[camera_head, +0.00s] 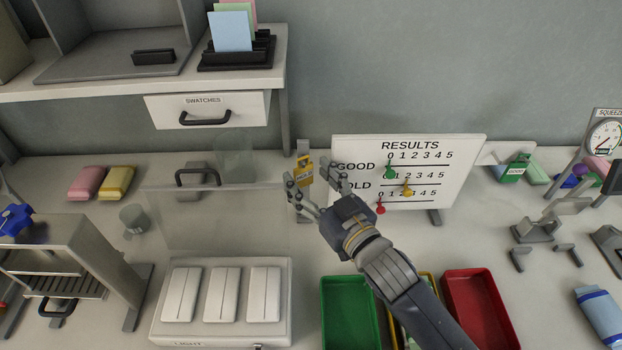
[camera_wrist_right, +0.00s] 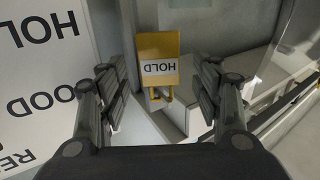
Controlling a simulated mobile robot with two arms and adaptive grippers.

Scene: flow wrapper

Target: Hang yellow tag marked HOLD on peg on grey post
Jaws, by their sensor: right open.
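The yellow tag (camera_head: 304,171) marked HOLD is upright against the front of the grey post (camera_head: 307,149), left of the results board. In the right wrist view the tag (camera_wrist_right: 158,60) shows upside down, with its loop end (camera_wrist_right: 158,93) near the top of the post. The peg itself is mostly hidden, so I cannot tell for certain that the loop sits on it. My right gripper (camera_head: 318,185) is open, its fingers apart on either side of the tag. In the wrist view the fingers (camera_wrist_right: 160,90) show clear gaps to the tag. My left gripper is not in view.
The results board (camera_head: 460,160) stands close on the right. A clear upright panel (camera_head: 215,215) is on the left, behind a white unit (camera_head: 155,335). A green tray (camera_head: 325,315) and a red tray (camera_head: 500,325) lie in front. A green GOOD tag (camera_head: 514,170) is farther right.

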